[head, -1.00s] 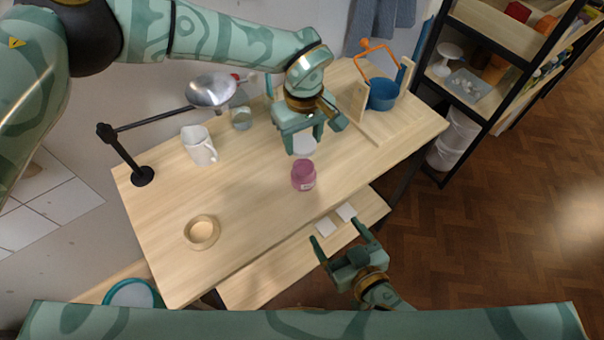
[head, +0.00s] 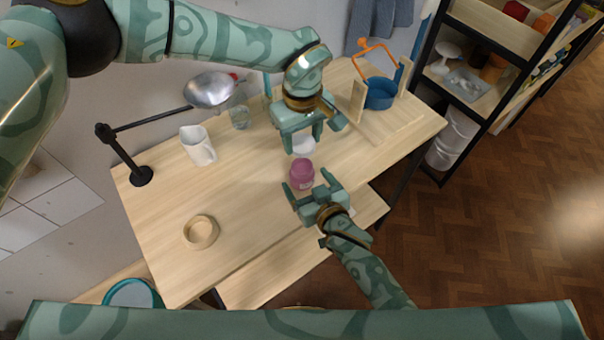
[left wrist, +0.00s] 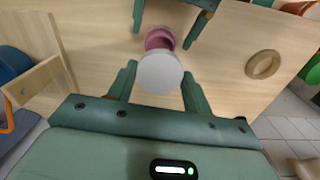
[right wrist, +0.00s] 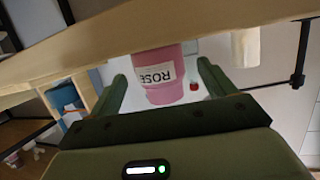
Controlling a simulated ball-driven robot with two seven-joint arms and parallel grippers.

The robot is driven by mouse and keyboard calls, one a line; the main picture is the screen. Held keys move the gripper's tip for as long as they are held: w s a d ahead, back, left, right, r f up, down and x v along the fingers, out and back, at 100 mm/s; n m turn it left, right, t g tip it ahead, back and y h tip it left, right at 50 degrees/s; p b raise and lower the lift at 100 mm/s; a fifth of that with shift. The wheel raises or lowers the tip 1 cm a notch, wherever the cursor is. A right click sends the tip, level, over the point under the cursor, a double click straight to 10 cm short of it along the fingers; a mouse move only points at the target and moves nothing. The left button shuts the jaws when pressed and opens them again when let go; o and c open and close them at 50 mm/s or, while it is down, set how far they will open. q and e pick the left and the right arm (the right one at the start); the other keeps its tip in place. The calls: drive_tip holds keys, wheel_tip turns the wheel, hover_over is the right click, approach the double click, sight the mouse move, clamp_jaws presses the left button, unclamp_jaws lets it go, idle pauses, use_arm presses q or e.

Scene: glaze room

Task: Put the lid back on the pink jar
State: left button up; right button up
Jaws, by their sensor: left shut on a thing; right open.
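The pink jar (head: 302,174) stands upright on the wooden table. Its label reads ROSE in the right wrist view (right wrist: 160,85). My left gripper (head: 303,140) is shut on a round white lid (head: 302,145), held just behind and above the jar. In the left wrist view the lid (left wrist: 160,72) sits between the fingers and covers part of the jar (left wrist: 160,39). My right gripper (head: 309,184) is open at the near side of the jar, with its fingers on either side of it. Whether they touch it I cannot tell.
A white pitcher (head: 198,146), a glass (head: 240,116) and a lamp (head: 208,90) stand at the back left. A wooden ring-shaped dish (head: 201,232) lies front left. A blue pot (head: 380,93) sits at the back right. The table's left middle is clear.

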drive_tip(key=shift+x, duration=1.05)
drive_tip(key=c, duration=1.5)
use_arm(q)
hover_over(302, 172)
drive_tip(key=shift+f, duration=2.45)
use_arm(e)
drive_tip(key=shift+o, duration=0.2)
use_arm(q)
drive_tip(key=shift+f, duration=0.1)
drive_tip(key=shift+f, duration=0.8)
drive_tip(key=shift+f, duration=0.55)
